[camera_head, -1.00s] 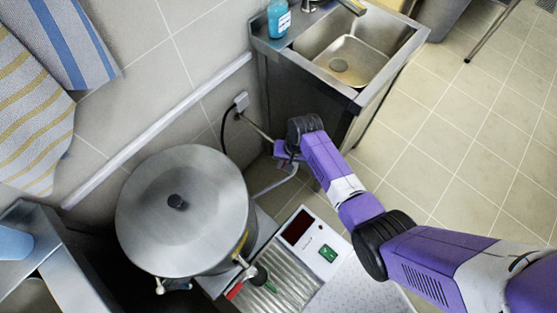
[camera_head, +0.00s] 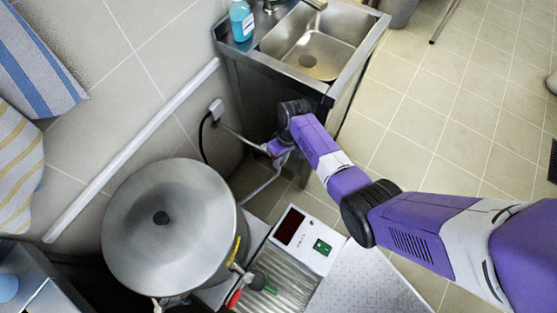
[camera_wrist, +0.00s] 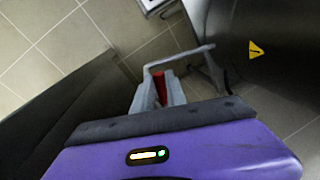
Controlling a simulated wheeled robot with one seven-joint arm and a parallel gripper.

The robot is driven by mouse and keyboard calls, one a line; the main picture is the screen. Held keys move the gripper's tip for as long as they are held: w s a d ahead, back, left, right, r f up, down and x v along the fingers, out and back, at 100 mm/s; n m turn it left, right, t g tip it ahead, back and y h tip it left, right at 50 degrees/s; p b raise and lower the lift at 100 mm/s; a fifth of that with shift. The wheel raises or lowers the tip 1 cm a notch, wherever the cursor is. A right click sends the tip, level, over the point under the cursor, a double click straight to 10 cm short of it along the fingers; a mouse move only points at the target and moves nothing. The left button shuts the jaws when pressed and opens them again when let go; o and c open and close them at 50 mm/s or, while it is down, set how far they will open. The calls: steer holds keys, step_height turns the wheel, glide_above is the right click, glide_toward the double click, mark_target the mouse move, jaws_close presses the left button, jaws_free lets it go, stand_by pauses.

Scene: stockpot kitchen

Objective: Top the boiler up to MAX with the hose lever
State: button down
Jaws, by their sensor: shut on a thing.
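The boiler (camera_head: 165,225) is a big round steel vessel with its lid on, at the lower left of the head view. In the wrist view its dark steel side, with a yellow warning triangle, seems to show at the right (camera_wrist: 235,45). My gripper (camera_wrist: 163,84) is shut on a red handle (camera_wrist: 159,87), which looks like the hose lever. In the head view my gripper (camera_head: 276,148) is beside the pipe (camera_head: 235,134) from the wall, between boiler and sink; my wrist partly hides it. The water level and MAX mark cannot be seen.
A steel sink (camera_head: 318,45) with a blue bottle (camera_head: 241,22) stands behind my gripper. A scale with a dark display (camera_head: 289,226) and a ribbed drip tray (camera_head: 282,282) lie beside the boiler. A red tap handle (camera_head: 234,298) is at its base.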

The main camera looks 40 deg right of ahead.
stand_by(0.4)
steer(key=c, duration=1.4)
jaws_free()
steer(key=shift+o, duration=0.2)
step_height(320, 180, up, 8)
steer(key=d+p, duration=0.1)
steer(key=shift+d+f, duration=0.2)
steer(key=shift+d, duration=0.1)
